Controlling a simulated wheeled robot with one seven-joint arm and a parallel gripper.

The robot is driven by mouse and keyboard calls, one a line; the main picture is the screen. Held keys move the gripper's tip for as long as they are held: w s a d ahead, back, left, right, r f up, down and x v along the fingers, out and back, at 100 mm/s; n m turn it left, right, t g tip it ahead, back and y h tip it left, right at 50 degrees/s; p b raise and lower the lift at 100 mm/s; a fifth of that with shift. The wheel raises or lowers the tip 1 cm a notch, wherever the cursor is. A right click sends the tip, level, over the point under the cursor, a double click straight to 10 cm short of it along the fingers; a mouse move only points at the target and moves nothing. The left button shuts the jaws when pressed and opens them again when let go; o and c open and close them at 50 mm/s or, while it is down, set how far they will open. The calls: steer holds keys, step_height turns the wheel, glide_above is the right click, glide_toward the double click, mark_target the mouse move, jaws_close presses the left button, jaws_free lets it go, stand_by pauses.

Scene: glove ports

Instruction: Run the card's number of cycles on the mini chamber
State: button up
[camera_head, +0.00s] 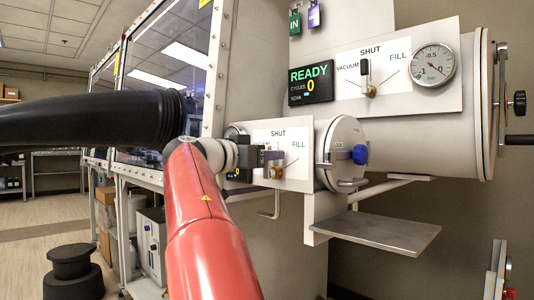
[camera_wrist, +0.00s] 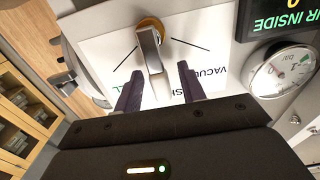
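The mini chamber (camera_head: 342,150) is the small cylinder with a round door and a blue knob (camera_head: 360,154), low on the wall. Its white valve panel (camera_head: 296,135) reads SHUT and FILL. My gripper (camera_head: 275,155) is at this panel and hides part of it. In the wrist view the panel (camera_wrist: 110,45) is upside down. The valve lever (camera_wrist: 150,48) stands between the two dark fingers of my gripper (camera_wrist: 160,68), pointing toward SHUT. The fingers are open, with gaps on both sides of the lever. No card with a readable number shows.
A larger chamber (camera_head: 430,110) above has its own lever (camera_head: 365,75), gauge (camera_head: 433,66) and READY display (camera_head: 311,84) showing 0 cycles. A small display (camera_wrist: 280,15) reads AIR INSIDE, beside a gauge (camera_wrist: 283,73). A metal shelf (camera_head: 375,231) juts out below the mini chamber.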

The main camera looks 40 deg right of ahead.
steer(key=shift+d, duration=0.2)
steer(key=shift+c, duration=0.4)
jaws_close()
steer(key=shift+w, duration=0.1)
steer(key=shift+w+a+f+n+p, duration=0.1)
steer(key=shift+w+f+n+p, duration=0.4)
steer(key=shift+n, duration=1.5)
steer(key=shift+w+f+n+p, duration=0.3)
steer(key=shift+w+n, duration=0.45)
steer(key=shift+n, duration=1.25)
steer(key=shift+w+a+f+n+p, duration=0.1)
steer(key=shift+w+f+n+p, duration=0.4)
steer(key=shift+n, duration=1.5)
steer(key=shift+w, duration=0.15)
